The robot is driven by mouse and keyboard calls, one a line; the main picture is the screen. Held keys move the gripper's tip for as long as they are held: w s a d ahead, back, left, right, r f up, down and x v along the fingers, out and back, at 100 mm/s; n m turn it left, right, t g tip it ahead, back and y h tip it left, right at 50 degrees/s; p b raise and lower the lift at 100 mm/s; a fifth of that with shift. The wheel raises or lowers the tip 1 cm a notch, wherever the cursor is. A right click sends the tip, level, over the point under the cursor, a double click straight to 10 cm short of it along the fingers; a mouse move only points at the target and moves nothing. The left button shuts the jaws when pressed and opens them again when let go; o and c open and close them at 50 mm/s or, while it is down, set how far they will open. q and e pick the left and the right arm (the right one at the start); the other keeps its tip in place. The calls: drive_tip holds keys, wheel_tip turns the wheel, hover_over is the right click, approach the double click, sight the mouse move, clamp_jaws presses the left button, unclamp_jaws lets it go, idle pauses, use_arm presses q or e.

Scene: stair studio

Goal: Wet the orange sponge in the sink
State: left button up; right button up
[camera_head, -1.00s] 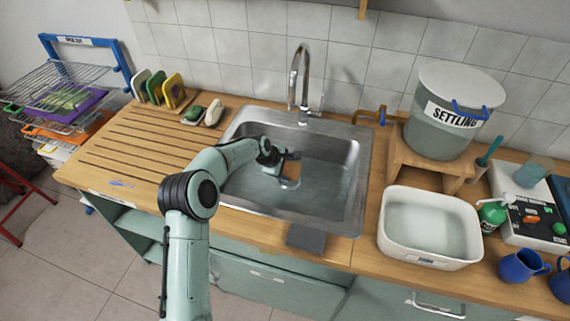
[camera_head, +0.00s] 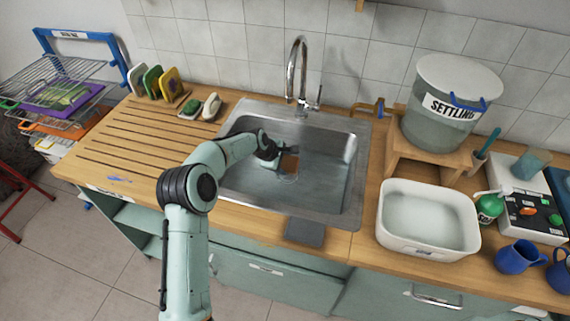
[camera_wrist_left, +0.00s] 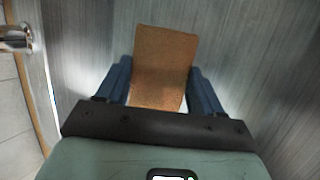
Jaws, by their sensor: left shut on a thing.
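The steel sink (camera_head: 347,190) is set into the wooden counter, with a curved tap (camera_head: 297,75) at its back edge. My left arm reaches over the sink's left front side. My left gripper (camera_head: 289,160) is down inside the basin. It is shut on the orange sponge (camera_wrist_left: 163,62), which sits between its two blue fingers (camera_wrist_left: 160,85) in the left wrist view. My right gripper is not in view.
A ribbed drainboard (camera_head: 140,140) lies left of the sink, with a soap dish (camera_head: 212,107) at its back right. A white basin (camera_head: 425,235) stands right, before a bucket labelled SETTLING (camera_head: 445,120). A grey cloth (camera_head: 305,232) lies at the sink's front edge.

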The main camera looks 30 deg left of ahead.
sight(283, 162)
use_arm(q)
drive_tip(key=shift+w+r+p, duration=0.15)
drive_tip(key=shift+r+p, duration=0.75)
drive_tip(key=shift+r, duration=1.75)
drive_tip(key=shift+r+p, duration=0.9)
drive_tip(key=shift+r, duration=1.65)
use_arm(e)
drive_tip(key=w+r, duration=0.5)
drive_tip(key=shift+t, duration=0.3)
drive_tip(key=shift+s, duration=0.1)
use_arm(q)
wheel_tip(283, 162, up, 4)
drive_tip(key=shift+p, duration=0.35)
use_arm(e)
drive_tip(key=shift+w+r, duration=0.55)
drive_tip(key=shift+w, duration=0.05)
